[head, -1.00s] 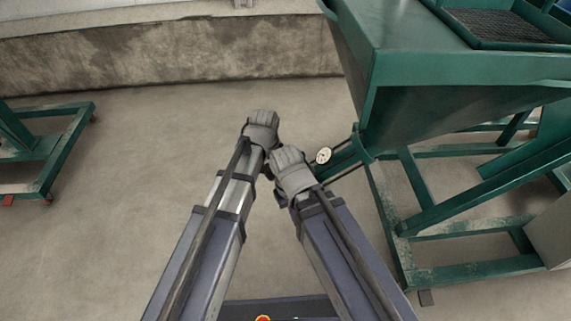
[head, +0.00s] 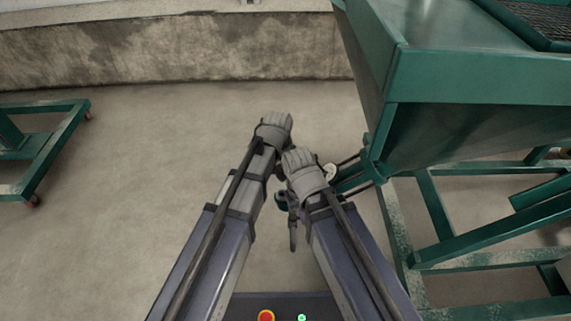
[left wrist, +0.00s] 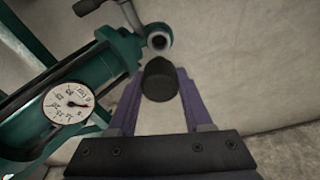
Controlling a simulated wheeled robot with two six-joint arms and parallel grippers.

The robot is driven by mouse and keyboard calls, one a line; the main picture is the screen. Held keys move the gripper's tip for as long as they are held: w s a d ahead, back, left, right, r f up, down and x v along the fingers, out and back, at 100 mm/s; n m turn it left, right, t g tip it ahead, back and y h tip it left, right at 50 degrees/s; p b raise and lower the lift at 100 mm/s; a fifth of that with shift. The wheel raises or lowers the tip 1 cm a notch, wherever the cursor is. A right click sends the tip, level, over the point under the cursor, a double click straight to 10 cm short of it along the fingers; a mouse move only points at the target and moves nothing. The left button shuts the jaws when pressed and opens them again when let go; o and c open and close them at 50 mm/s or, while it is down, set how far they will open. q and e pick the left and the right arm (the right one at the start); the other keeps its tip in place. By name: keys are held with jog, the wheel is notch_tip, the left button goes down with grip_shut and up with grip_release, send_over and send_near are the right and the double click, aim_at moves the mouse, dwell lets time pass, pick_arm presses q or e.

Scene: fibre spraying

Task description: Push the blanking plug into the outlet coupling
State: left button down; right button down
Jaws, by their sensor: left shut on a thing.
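In the left wrist view my left gripper (left wrist: 160,98) is shut on the blanking plug (left wrist: 160,78), a black rounded piece held between two purple fingers. The outlet coupling (left wrist: 159,39) is a grey ring with a dark round opening at the end of a green pipe. It lies just beyond the plug in the picture; the plug looks outside it, and I cannot judge the exact gap. In the head view my left gripper (head: 274,130) shows mainly as its grey housing, its fingers hidden. My right gripper (head: 304,170) shows only from behind beside it, its jaws hidden.
A round dial gauge (left wrist: 70,103) sits on the green pipe near the coupling. A dark handle (left wrist: 88,6) shows above it. The green hopper machine (head: 480,75) stands at the right. A green wheeled frame (head: 45,150) stands left. Bare floor (head: 150,180) lies between.

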aim_at(282, 181)
pick_arm(q)
jog(key=shift+s, duration=0.1)
dwell(0.3)
notch_tip(282, 181, down, 6)
jog(key=b, duration=0.6)
jog(key=shift+r, duration=0.1)
jog(key=shift+f+b, duration=1.6)
jog(key=shift+f, duration=0.05)
dwell(1.1)
jog(key=shift+c, duration=1.2)
grip_release()
jog(key=shift+r, duration=0.15)
jog(key=r+p, duration=0.5)
jog(key=s+r+p, duration=0.1)
jog(key=r+p, duration=0.1)
jog(key=p, duration=0.1)
jog(key=shift+s+a+r, duration=0.1)
jog(key=shift+a+r, duration=0.05)
jog(key=shift+r, duration=0.2)
jog(key=shift+f, duration=0.1)
